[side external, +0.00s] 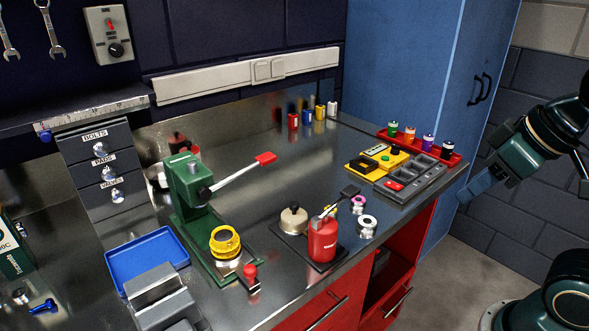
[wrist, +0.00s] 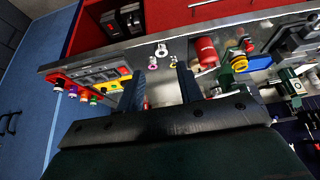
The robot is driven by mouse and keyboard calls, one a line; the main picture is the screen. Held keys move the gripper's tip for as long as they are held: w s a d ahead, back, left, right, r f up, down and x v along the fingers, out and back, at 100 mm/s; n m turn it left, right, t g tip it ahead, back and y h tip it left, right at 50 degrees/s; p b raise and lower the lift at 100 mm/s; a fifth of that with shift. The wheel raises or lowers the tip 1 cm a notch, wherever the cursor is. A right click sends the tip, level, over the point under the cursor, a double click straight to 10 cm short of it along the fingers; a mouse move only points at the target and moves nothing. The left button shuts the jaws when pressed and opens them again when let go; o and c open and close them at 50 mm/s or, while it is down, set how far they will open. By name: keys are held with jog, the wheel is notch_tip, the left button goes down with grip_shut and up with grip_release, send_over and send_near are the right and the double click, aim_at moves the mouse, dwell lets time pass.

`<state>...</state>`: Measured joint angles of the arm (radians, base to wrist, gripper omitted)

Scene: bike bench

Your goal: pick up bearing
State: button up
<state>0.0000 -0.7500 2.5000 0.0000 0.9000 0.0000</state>
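Three small ring-shaped parts that look like bearings lie on the metal bench near its front edge: a silver one (side external: 366,226), a pink-centred one (side external: 357,205) and a yellow one (side external: 330,211), partly hidden behind the red bottle. In the wrist view the silver ring (wrist: 161,50), pink ring (wrist: 152,63) and yellow ring (wrist: 173,62) show near and between my fingertips. I cannot tell which one the task means. My gripper (side external: 470,193) hangs in the air right of the bench, apart from the rings. In the wrist view my gripper (wrist: 160,70) is open and empty.
A red bottle (side external: 322,240) and a beige pot (side external: 293,221) stand beside the rings. A green lever press (side external: 190,190) is to the left. A grey compartment tray (side external: 425,176), yellow device (side external: 378,160) and red rack (side external: 440,152) are at right. The bench middle is clear.

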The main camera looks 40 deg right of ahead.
jog(key=shift+o, duration=0.4)
jog(key=o, duration=0.4)
jog(key=w+a+r+m+g+y, duration=0.1)
jog(key=w+m, duration=0.3)
jog(key=w, duration=0.3)
jog(key=w+a+r+m+g+y, duration=0.15)
jog(key=w+m, duration=0.25)
jog(key=w, duration=0.4)
jog(key=shift+w+d+f+m+g+y, duration=0.3)
jog(key=shift+w+d+f+m+g, duration=0.25)
jog(key=shift+w+d+f+m, duration=1.15)
jog(key=shift+w+d+f+m+g+y, duration=0.45)
jog(key=shift+w+f+m, duration=0.9)
jog(key=shift+w, duration=1.15)
jog(key=shift+w+d+f+m+g+y, duration=0.2)
jog(key=shift+w+d+f+m+g, duration=0.45)
jog(key=shift+w+d+f+m, duration=0.9)
jog(key=shift+w+a+r, duration=0.1)
jog(key=shift+w+a, duration=0.45)
